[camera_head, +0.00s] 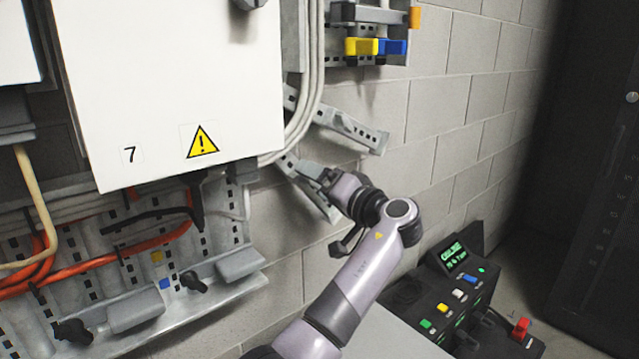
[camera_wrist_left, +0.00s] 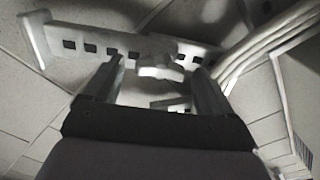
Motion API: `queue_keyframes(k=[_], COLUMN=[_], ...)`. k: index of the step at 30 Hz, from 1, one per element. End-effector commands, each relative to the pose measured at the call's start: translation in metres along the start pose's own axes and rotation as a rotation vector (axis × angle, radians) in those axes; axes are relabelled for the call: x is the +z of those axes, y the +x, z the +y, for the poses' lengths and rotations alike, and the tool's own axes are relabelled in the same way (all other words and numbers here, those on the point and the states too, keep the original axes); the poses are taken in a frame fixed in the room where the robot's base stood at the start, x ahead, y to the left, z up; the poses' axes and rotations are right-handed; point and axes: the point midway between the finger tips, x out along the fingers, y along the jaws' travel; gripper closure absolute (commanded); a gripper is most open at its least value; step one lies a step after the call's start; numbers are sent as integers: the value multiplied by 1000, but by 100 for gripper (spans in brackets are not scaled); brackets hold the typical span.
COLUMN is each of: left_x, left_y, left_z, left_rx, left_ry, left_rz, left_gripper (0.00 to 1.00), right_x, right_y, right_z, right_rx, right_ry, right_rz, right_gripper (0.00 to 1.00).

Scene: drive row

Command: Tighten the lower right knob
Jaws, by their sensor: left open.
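My left gripper (camera_head: 312,174) is raised at a grey slotted bracket (camera_head: 346,128) below and right of the white cabinet (camera_head: 170,75). In the left wrist view the gripper (camera_wrist_left: 155,66) is open, one finger on each side of a pale, knob-like piece (camera_wrist_left: 160,70) on the slotted bracket (camera_wrist_left: 92,46). I cannot tell whether the fingers touch it; in the head view the gripper hides it. Two black knobs show on the lower left ledge, one at its right part (camera_head: 193,281) and one at its left end (camera_head: 73,332). My right gripper is not in view.
Pale cables (camera_head: 309,90) run down beside the bracket. Orange cables (camera_head: 100,260) hang below the cabinet. Yellow and blue blocks (camera_head: 376,46) sit on a rail above. A black control box (camera_head: 455,290) stands at lower right. The block wall (camera_head: 450,130) right of the bracket is bare.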

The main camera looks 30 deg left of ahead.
Motion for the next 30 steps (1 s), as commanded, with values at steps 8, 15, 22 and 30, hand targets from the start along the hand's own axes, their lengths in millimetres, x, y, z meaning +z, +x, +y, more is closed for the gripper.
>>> queue_keyframes(k=[8, 15, 22, 30], left_x=[0, 0, 0, 0], left_y=[-40, -67, -70, -70], left_z=[2, 1, 0, 0], left_rx=[3, 1, -1, 0], left_ry=[0, 1, 1, 1], left_rz=[3, 1, 1, 1], left_gripper=[15, 15, 15, 15], right_x=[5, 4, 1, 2], right_y=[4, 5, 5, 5], right_z=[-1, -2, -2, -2], right_rx=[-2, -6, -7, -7], right_ry=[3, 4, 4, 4], right_rz=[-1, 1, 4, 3], right_gripper=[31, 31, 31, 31])
